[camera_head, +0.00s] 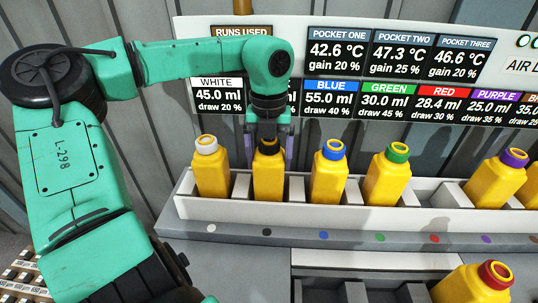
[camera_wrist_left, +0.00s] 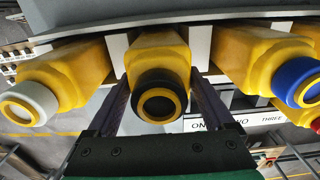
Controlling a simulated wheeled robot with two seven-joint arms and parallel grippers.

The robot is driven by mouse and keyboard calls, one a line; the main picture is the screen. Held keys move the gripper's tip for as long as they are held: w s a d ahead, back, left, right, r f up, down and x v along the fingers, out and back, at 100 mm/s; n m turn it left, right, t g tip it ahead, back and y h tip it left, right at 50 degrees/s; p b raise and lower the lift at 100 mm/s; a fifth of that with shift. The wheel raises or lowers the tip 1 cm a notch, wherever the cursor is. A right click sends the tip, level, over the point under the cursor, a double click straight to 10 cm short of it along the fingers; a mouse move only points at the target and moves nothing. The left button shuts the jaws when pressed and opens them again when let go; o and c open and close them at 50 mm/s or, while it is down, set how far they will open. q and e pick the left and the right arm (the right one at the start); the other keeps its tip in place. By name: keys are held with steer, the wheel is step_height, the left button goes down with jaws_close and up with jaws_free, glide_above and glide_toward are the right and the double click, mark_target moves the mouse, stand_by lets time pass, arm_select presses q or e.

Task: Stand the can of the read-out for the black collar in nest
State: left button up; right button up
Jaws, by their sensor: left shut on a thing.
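The yellow can with the black collar (camera_head: 268,178) stands upright in the long rack, in the slot behind the black dot. My left gripper (camera_head: 270,150) comes down from above and is shut on this can near its collar. In the left wrist view the black collar (camera_wrist_left: 160,98) sits between the two fingers of the gripper (camera_wrist_left: 158,105). The read-out panel (camera_head: 400,100) is behind the rack; its black entry is mostly hidden by my left arm. A lower row of compartments (camera_head: 355,291) is in front, partly out of view.
White-collared (camera_head: 211,170), blue-collared (camera_head: 329,172), green-collared (camera_head: 387,176) and purple-collared (camera_head: 496,180) cans stand in the rack (camera_head: 330,210). The slot behind the red dot is empty. A red-collared can (camera_head: 470,287) is at lower right. Labels (camera_wrist_left: 222,124) show in the wrist view.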

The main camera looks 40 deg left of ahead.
arm_select(q)
steer(key=shift+f, duration=0.35)
steer(key=o, duration=1.6)
steer(key=shift+r, duration=0.1)
steer(key=shift+c, duration=0.2)
steer(key=shift+r, duration=0.1)
step_height(320, 180, up, 14)
steer(key=shift+r, duration=0.2)
